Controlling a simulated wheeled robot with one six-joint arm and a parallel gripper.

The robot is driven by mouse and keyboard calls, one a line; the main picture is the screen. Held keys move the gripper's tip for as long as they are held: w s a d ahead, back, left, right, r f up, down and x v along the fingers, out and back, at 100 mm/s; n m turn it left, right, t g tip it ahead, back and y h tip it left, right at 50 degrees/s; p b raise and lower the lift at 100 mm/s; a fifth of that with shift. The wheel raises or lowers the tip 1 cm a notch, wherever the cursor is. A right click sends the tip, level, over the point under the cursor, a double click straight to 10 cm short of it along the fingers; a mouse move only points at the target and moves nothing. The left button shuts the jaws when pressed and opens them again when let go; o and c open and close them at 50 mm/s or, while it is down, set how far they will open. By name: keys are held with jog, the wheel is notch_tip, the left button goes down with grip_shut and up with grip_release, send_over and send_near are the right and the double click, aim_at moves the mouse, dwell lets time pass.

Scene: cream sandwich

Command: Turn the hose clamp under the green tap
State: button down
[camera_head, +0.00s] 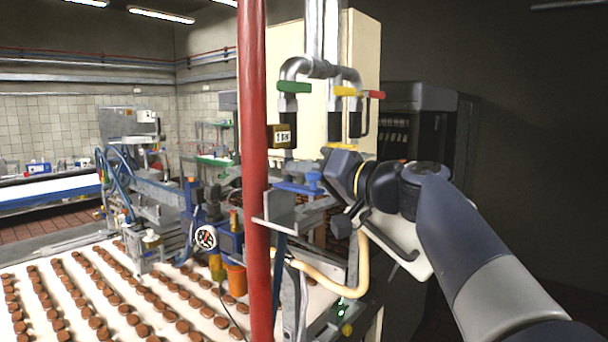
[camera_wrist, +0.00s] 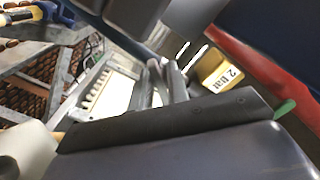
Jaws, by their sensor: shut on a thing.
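The green tap (camera_head: 293,87) sits on the metal pipe, left of a yellow tap (camera_head: 344,91) and a red tap (camera_head: 374,94). A dark hose (camera_head: 288,104) hangs below it, with a yellow "2 bar" tag (camera_head: 281,137) beside it. The tag also shows in the wrist view (camera_wrist: 222,75), and a bit of green shows at the right there (camera_wrist: 285,108). My gripper (camera_head: 326,172) is below and right of the tag. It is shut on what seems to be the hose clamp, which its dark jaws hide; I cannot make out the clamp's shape.
A red upright post (camera_head: 254,200) stands close on the left. A cream cabinet (camera_head: 362,60) is behind the pipes. A cream hose (camera_head: 335,287) loops under my arm. A conveyor (camera_head: 50,262) with rows of brown biscuits fills the lower left.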

jog(key=m, duration=1)
jog(key=shift+p, duration=0.4)
dwell(0.4)
jog(key=c, duration=1.6)
grip_release()
jog(key=shift+o, duration=0.2)
